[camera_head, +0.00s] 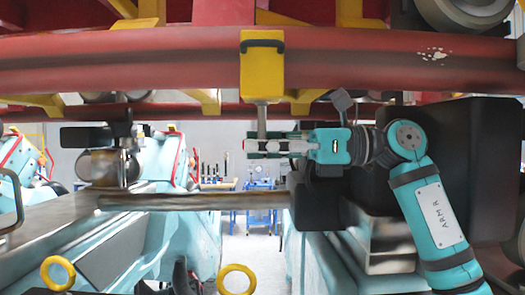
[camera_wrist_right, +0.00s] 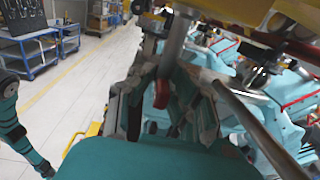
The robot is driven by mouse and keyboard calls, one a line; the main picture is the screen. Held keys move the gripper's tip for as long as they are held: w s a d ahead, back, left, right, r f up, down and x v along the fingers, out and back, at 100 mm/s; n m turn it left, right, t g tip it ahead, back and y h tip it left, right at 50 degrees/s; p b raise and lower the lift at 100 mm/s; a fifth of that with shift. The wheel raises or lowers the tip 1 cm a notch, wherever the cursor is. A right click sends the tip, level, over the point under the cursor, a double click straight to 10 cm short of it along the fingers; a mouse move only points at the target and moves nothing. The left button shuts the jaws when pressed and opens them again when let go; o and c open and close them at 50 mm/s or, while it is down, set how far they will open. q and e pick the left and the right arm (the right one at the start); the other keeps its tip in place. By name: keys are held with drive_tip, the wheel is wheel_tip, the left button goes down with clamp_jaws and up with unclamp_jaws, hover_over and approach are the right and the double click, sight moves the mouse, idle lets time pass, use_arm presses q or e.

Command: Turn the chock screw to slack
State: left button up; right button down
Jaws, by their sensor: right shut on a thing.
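The chock is a yellow block (camera_head: 262,72) with a black handle, set against the red tube rail. The chock screw (camera_head: 262,118) is a grey shaft running down from its underside. My right gripper (camera_head: 256,147) reaches in from the right, its fingers at the lower end of the shaft. In the right wrist view the grey shaft (camera_wrist_right: 176,45) comes down to a red part (camera_wrist_right: 162,93) between the fingers of the right gripper (camera_wrist_right: 165,112). The gripper is shut on the screw; the fingers hide part of its lower end. My left gripper is not in view.
A horizontal grey bar (camera_head: 190,200) runs below the gripper and passes close to it in the wrist view. The red rail (camera_head: 130,62) crosses above. Teal machine bodies stand on both sides, with yellow rings (camera_head: 237,279) low in front. Open floor shows between them.

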drive_tip(key=m+t+h+b, duration=0.2)
drive_tip(key=m+t+b, duration=0.1)
drive_tip(key=t+b, duration=0.1)
drive_tip(key=m+t+h+b, duration=0.2)
drive_tip(key=m+t+b, duration=0.1)
drive_tip(key=t+b, duration=0.1)
drive_tip(key=m+t+h+b, duration=0.3)
drive_tip(key=t+b, duration=0.2)
drive_tip(key=b, duration=0.1)
drive_tip(key=shift+s+a+f+m, duration=0.1)
drive_tip(key=shift+s+f+m, duration=0.1)
drive_tip(key=shift+m, duration=0.2)
drive_tip(key=shift+w+r+m+t+h+b, duration=0.15)
drive_tip(key=shift+r+m+t+h+b, duration=0.05)
drive_tip(key=shift+m+t+h+b, duration=0.7)
drive_tip(key=c, duration=1.4)
unclamp_jaws()
drive_tip(key=shift+w, duration=0.2)
drive_tip(key=shift+o, duration=0.2)
drive_tip(key=shift+s, duration=0.15)
drive_tip(key=shift+s+d, duration=0.25)
drive_tip(key=v, duration=1.1)
drive_tip(key=shift+s+d+r, duration=0.1)
